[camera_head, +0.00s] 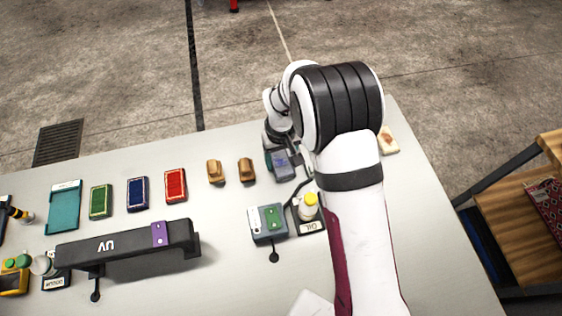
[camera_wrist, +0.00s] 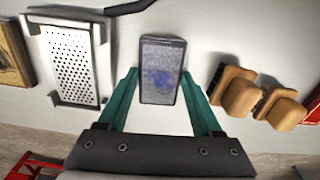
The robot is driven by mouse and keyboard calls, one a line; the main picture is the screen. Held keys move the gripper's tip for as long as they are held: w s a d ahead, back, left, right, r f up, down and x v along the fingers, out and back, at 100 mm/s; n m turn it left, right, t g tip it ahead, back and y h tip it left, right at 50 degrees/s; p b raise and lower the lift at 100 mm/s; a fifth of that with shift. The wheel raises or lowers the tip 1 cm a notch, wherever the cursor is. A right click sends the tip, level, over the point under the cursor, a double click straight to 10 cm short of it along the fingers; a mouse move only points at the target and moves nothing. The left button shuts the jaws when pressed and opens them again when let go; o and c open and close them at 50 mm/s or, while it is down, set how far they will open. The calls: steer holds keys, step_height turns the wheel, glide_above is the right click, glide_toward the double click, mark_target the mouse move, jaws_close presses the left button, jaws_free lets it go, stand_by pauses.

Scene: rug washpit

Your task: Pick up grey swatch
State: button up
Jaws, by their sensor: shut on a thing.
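The grey swatch (camera_wrist: 163,70) is a small dark-grey rectangular block with a mottled bluish patch on its face. In the wrist view it stands between the two teal fingers of my gripper (camera_wrist: 160,76), which is shut on it. In the head view the swatch (camera_head: 284,166) shows as a grey-blue piece below my wrist at the table's back part, and my gripper (camera_head: 277,160) is partly hidden by the arm. I cannot tell whether the swatch touches the table or is just above it.
Two brown wooden-handled blocks (camera_head: 230,171) stand left of the swatch in the head view, then red, blue and green swatches. A perforated white plate (camera_wrist: 69,58) lies beside it in the wrist view. A dark UV bar (camera_head: 130,250) and green-topped box (camera_head: 268,222) stand nearer.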

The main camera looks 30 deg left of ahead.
mark_target(285, 163)
steer(key=shift+r, duration=0.1)
steer(key=shift+r, duration=0.3)
steer(key=r, duration=0.2)
steer(key=d+r, duration=0.1)
steer(key=r, duration=0.1)
steer(key=shift+w, duration=0.2)
steer(key=w+d+r, duration=0.3)
steer(key=d+r, duration=0.3)
steer(key=d, duration=0.4)
steer(key=shift+m, duration=0.4)
steer(key=w+a, duration=0.1)
steer(key=w+a+f, duration=0.1)
steer(key=w+a, duration=0.2)
steer(key=shift+f, duration=3)
steer(key=shift+f, duration=0.15)
steer(key=shift+f, duration=0.3)
